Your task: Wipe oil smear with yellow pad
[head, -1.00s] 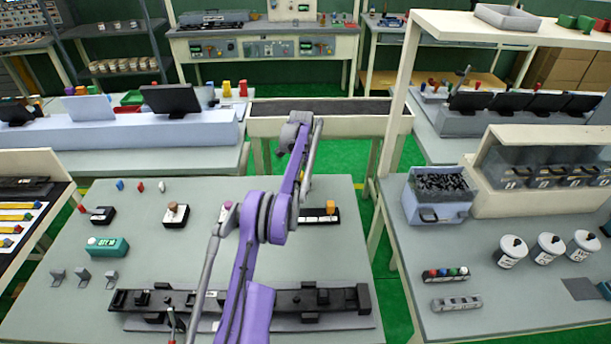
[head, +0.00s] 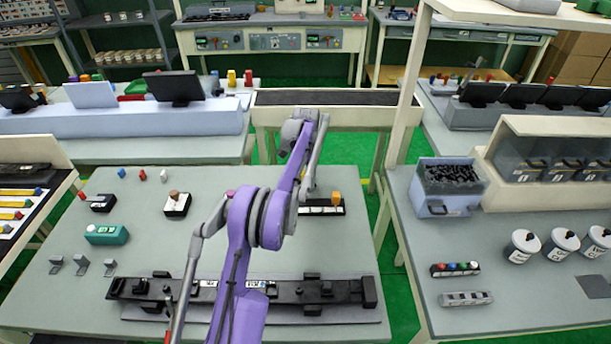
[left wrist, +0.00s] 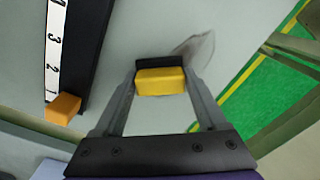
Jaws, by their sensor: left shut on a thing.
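A yellow pad (left wrist: 160,82) with a dark backing is held between the fingers of my left gripper (left wrist: 160,86), in the left wrist view. The gripper is shut on it. The oil smear (left wrist: 200,46), a faint grey-brown patch on the grey tabletop, lies just beyond the pad and to its right. The pad is close to the smear's lower left edge; I cannot tell whether it touches the table. In the head view my purple left arm reaches over the table (head: 75,205), and the gripper, pad and smear cannot be made out. My right gripper is not in view.
A black numbered strip (head: 315,210) with an orange block (head: 336,198) lies left of the pad in the wrist view. A long black fixture (head: 140,288) lies at the table's front. A teal box (head: 106,234) stands at left. Green floor lies beyond the right edge.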

